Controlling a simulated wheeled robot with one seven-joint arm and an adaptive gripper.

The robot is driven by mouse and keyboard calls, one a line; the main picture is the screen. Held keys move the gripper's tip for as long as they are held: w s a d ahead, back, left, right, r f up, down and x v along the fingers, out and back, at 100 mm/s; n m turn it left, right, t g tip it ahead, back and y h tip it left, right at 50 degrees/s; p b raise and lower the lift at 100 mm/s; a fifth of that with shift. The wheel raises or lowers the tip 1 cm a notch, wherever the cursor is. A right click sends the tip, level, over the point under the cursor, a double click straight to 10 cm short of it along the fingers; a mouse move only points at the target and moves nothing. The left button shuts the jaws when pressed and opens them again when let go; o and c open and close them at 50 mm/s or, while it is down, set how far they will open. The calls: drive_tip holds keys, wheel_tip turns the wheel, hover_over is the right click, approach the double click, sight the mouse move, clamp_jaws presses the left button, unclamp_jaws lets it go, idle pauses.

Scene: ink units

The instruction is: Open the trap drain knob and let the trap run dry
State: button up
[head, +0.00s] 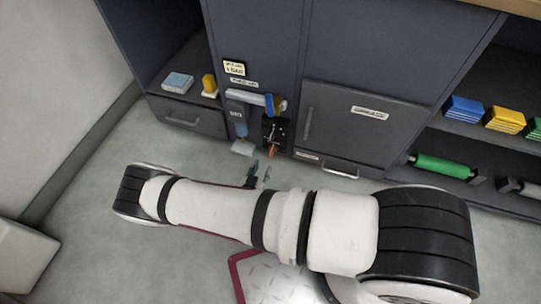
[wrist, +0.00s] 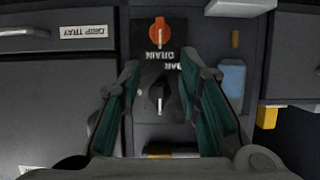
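An orange knob (wrist: 159,31) with a pale line sits on a dark panel (wrist: 142,40) in the wrist view. The picture is upside down there; a white DRAIN label (wrist: 160,54) lies beside this knob. A black knob (wrist: 157,94) with a pale pointer is closer to me. In the head view the orange knob (head: 273,151) shows low on the panel. My gripper (wrist: 160,75) is open and empty, its teal-padded fingers either side of the black knob in the picture. In the head view my gripper (head: 260,173) is apart from the panel.
A DRIP TRAY drawer (wrist: 40,38) is beside the panel. A pale blue container (wrist: 232,78) stands on the other side, with a white block (head: 242,148) beneath it in the head view. A blue-and-yellow part (head: 272,103) juts out above. Shelves with coloured cartridges (head: 464,109) are at right.

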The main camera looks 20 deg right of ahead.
sight(271, 153)
drive_tip(key=b+x, duration=0.3)
drive_tip(key=x, duration=0.8)
drive_tip(key=shift+w+d+f+b, duration=0.2)
drive_tip(key=shift+w+b, duration=0.1)
drive_tip(key=shift+b, duration=0.1)
clamp_jaws()
